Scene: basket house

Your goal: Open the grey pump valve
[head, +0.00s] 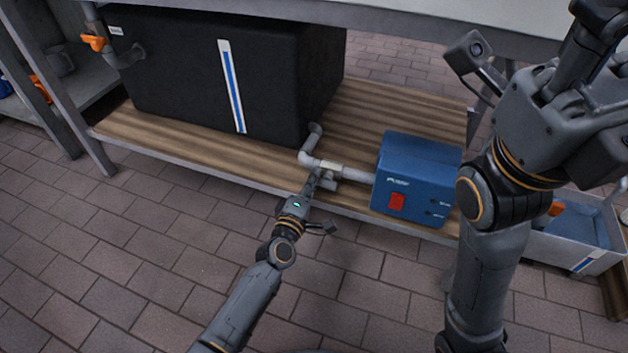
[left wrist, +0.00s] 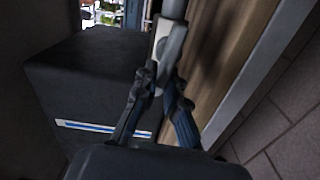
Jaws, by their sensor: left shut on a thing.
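The grey pump valve (head: 331,168) sits on the grey pipe between the black tank and the blue pump box (head: 415,170). My left gripper (head: 318,178) reaches up to it from the front and is shut on its grey handle. In the left wrist view, the fingers (left wrist: 161,92) close around the grey handle (left wrist: 170,48) beside the pipe. The fingers hide part of the handle, so its exact angle is hard to tell. My right gripper (head: 585,75) is raised at the right, partly cut off by the frame, and its jaw opening cannot be made out.
The black tank (head: 180,75) with a blue-striped label stands on a wooden shelf (head: 375,105) under a tabletop. An orange-handled valve (head: 94,42) is at the tank's far left. A grey-blue bin (head: 565,240) stands at the right. The brick floor in front is free.

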